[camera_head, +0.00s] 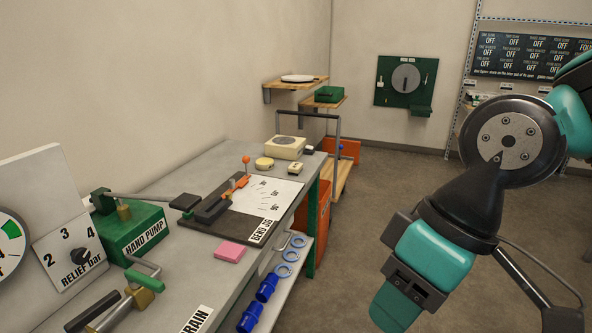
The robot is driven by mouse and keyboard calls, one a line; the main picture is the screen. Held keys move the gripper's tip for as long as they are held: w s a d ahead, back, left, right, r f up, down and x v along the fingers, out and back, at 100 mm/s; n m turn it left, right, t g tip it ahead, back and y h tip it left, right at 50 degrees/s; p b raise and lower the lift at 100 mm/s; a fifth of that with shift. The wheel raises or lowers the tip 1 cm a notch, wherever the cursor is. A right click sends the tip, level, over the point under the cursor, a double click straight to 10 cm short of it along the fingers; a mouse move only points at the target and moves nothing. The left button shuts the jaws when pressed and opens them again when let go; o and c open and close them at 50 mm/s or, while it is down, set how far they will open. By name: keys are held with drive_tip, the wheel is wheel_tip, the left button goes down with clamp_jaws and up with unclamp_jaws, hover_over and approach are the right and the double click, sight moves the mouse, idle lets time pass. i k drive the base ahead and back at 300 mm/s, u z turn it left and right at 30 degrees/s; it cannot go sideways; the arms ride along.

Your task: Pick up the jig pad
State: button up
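A pink rectangular pad (230,252) lies flat on the grey bench, just in front of the dark bead jig base; no label reads on it, but it is the likeliest jig pad. My arm hangs at the right, over the floor and well apart from the bench and the pad. The dark and teal end of my arm (412,272) shows near the bottom, but I cannot make out fingertips or anything held.
A green hand pump (133,232) with a long lever stands left of the jig. A drain label (197,319) lies on the bench nearer me. Blue rings and cylinders (258,300) sit on a lower shelf along the bench's right side. The floor (345,240) between bench and arm is clear.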

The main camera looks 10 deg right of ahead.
sight(295, 168)
drive_tip(key=z, duration=0.45)
drive_tip(key=i, duration=1.8)
drive_tip(key=u, duration=1.25)
drive_tip(key=i, duration=0.5)
drive_tip(key=u, duration=0.45)
